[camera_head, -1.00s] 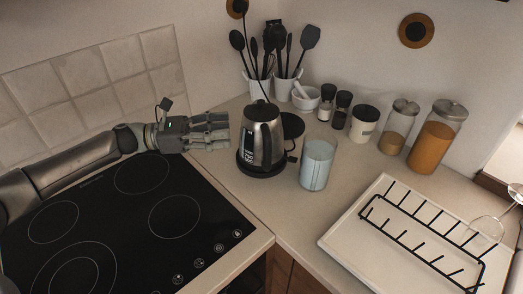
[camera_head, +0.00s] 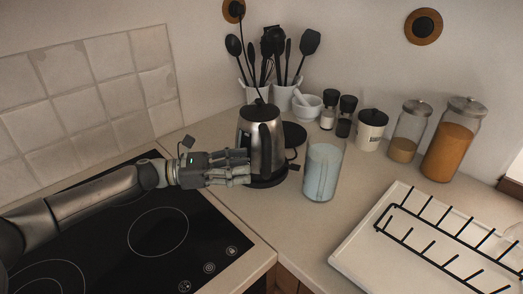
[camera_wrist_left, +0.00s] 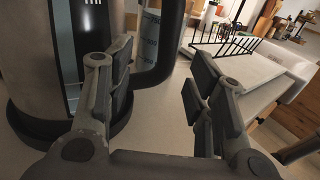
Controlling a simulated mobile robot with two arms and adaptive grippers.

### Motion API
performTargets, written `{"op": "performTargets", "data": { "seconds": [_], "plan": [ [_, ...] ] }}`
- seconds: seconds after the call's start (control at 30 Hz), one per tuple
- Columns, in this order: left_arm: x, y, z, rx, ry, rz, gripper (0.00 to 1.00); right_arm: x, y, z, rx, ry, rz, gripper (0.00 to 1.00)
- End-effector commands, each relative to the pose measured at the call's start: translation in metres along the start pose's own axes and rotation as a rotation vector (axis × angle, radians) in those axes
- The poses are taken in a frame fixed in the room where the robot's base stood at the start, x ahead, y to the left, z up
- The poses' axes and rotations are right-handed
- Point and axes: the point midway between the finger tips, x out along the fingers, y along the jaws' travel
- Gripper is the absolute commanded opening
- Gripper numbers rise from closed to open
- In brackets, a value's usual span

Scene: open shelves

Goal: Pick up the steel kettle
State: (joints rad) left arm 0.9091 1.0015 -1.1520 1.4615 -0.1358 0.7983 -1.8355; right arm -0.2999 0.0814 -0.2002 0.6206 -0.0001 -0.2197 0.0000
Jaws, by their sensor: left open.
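The steel kettle (camera_head: 258,135) stands upright on its black base (camera_head: 268,181) in the counter corner. My left gripper (camera_head: 247,170) is open and reaches in from the left, low beside the kettle, its fingers overlapping the kettle's lower left side in the head view. In the left wrist view, the kettle (camera_wrist_left: 25,65) fills the left side, and its black handle (camera_wrist_left: 165,45) shows ahead in the gap between the spread fingers of the left gripper (camera_wrist_left: 158,78). The jaws hold nothing, and I cannot tell whether a finger touches the kettle. My right gripper is out of view.
A blue-white glass (camera_head: 322,172) stands close to the right of the kettle. Utensil crocks (camera_head: 284,98), a mortar (camera_head: 306,108) and jars (camera_head: 370,132) line the wall behind. A white tray (camera_head: 352,246) with a black rack lies at right.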

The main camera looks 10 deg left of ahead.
Motion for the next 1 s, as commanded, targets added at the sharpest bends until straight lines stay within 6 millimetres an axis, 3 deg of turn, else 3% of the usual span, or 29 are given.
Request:
{"op": "performTargets", "data": {
  "seconds": [0.17,0.43,0.73,1.0],
  "plan": [
    [0.014,-0.002,0.003,0.001,0.001,-0.001,0.49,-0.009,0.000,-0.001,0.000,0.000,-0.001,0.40],
    [0.052,-0.008,0.001,0.000,0.000,-0.001,0.49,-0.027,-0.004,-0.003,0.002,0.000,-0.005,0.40],
    [0.057,-0.007,-0.002,0.001,0.001,0.002,0.49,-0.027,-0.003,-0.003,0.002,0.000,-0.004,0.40],
    [0.056,-0.008,-0.002,0.001,0.001,0.001,0.16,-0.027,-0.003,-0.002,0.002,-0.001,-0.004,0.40]
  ]
}}
